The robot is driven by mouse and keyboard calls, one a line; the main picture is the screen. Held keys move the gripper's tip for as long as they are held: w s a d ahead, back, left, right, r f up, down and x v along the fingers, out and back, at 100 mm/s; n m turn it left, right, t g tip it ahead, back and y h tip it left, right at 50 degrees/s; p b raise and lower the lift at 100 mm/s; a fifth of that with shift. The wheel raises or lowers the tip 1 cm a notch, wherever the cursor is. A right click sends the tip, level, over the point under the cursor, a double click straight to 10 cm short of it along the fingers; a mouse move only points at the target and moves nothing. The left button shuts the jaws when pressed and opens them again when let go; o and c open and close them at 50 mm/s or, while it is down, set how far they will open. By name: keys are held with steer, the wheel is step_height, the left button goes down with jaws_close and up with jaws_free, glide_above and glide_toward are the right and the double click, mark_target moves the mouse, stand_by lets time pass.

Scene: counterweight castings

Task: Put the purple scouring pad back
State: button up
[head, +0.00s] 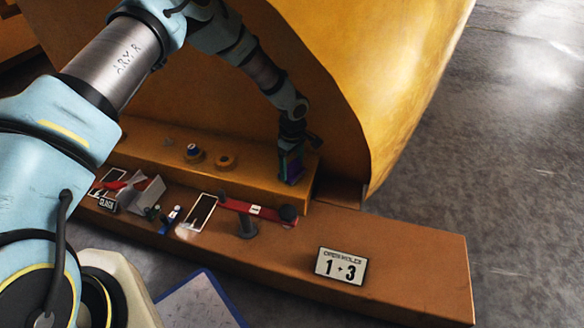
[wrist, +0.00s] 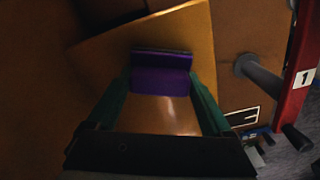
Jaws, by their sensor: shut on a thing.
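The purple scouring pad (wrist: 161,80) is between the two green fingers of my gripper (wrist: 162,92) in the wrist view. My gripper is shut on it. In the head view my gripper (head: 291,166) is at the right end of the raised yellow ledge (head: 240,172), and a little purple shows between its fingers. The pad is close to the ledge; whether it touches the surface I cannot tell.
Two round items, one a ring (head: 225,161), sit on the ledge. A large yellow casting (head: 350,60) rises behind.

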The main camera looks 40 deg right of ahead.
mark_target(291, 164)
steer(key=shift+f, duration=0.15)
steer(key=o, duration=1.1)
step_height(291, 164, up, 8)
steer(key=shift+f+p, duration=0.1)
steer(key=shift+p, duration=0.95)
